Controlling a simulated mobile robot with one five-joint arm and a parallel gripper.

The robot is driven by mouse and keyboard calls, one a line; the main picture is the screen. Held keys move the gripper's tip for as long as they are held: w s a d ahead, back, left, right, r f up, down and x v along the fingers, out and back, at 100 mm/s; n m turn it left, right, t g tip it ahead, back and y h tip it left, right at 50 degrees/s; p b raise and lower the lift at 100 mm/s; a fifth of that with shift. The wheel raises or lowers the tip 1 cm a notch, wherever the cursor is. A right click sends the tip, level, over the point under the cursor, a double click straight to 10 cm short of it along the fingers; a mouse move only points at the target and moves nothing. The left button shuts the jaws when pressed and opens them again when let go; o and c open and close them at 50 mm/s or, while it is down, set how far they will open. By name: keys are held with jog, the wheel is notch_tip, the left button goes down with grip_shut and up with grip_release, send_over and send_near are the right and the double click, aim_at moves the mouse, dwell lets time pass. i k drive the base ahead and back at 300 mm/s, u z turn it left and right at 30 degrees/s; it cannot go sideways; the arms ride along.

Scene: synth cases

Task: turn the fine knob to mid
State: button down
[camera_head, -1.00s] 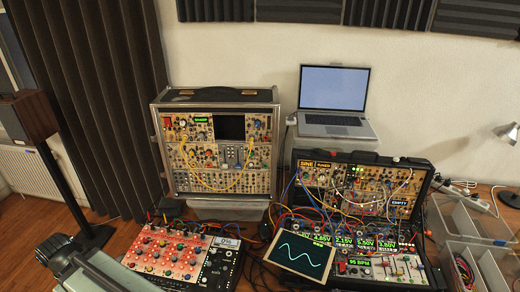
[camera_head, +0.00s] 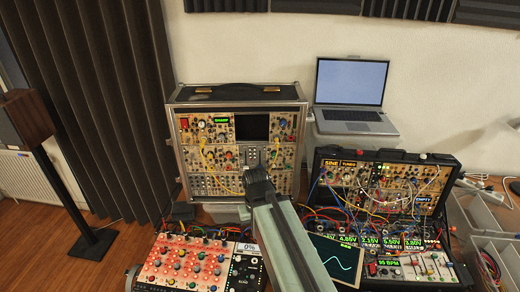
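The upright modular case (camera_head: 290,106) stands at the centre back, full of small knobs, with a green display (camera_head: 221,121) that appears to read SHARP. I cannot make out a label marking the fine knob. A red knob (camera_head: 184,123) and a blue-topped knob (camera_head: 201,124) show at its upper left. My gripper (camera_head: 256,175) is in front of the case's lower right part, at the end of my arm rising from the bottom. It hides some modules there. Its fingers are too small and dark to tell open from shut, and I cannot tell whether it touches the panel.
A red panel (camera_head: 158,262) with several knobs lies front left. An open black case (camera_head: 452,172) with many patch cables stands right, a wave screen (camera_head: 349,243) before it. A laptop (camera_head: 349,114) stands behind. Yellow cables (camera_head: 203,162) hang across the upright case.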

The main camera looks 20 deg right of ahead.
aim_at(222, 135)
jog(key=u, duration=0.4)
jog(key=k, duration=1.4)
jog(key=u, duration=0.6)
jog(key=i, duration=1.35)
jog(key=u, duration=0.65)
